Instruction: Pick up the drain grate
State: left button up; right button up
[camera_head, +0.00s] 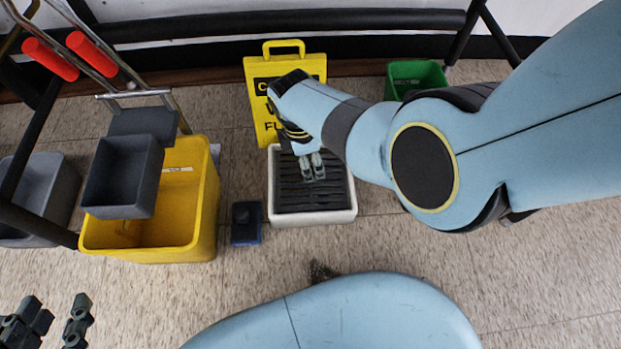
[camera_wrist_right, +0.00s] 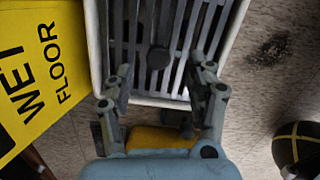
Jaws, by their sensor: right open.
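The drain grate (camera_head: 298,195) is a dark slatted panel lying inside a white rectangular basin (camera_head: 313,219) on the floor. In the right wrist view the grate (camera_wrist_right: 134,40) shows grey bars and a round dark knob (camera_wrist_right: 158,57) in its middle. My right gripper (camera_head: 312,168) is over the back half of the grate, fingers pointing at it. In the right wrist view my right gripper (camera_wrist_right: 165,78) is open and empty, its fingers on either side of the knob. Contact with the grate cannot be told. My left gripper (camera_head: 54,322) is open and empty at the lower left.
A yellow wet-floor sign (camera_head: 258,90) stands behind the basin. A yellow mop bucket (camera_head: 199,215) with a grey wringer (camera_head: 122,172) is to the left. A dark blue block (camera_head: 246,224) lies between bucket and basin. A green bin (camera_head: 415,74) is at the back right. A dark smudge (camera_head: 322,271) marks the floor.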

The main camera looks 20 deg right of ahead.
aim_at(312, 201)
jog(key=shift+f+b, duration=0.6)
jog(key=shift+f, duration=0.1)
pick_arm(q)
jog(key=w+d+r+m+t+h+b, duration=0.1)
jog(key=w+r+t, duration=0.5)
jog(key=w+r, duration=0.5)
pick_arm(e)
jog(key=shift+f, duration=0.6)
jog(key=shift+w+f+b, duration=0.1)
jog(key=shift+f+b, duration=0.6)
jog(key=shift+d+f+b, duration=0.15)
jog(key=shift+f+b, duration=0.4)
jog(key=shift+f, duration=0.1)
pick_arm(q)
notch_tip(312, 201, up, 17)
jog(key=s+d+m+t+h, duration=0.1)
jog(key=d+m+t+h, duration=0.1)
jog(key=t+h, duration=0.3)
jog(key=shift+s+m+t, duration=0.4)
jog(key=shift+m+t, duration=0.3)
jog(key=shift+t, duration=0.4)
pick_arm(e)
grip_shut()
pick_arm(q)
jog(key=shift+d, duration=0.1)
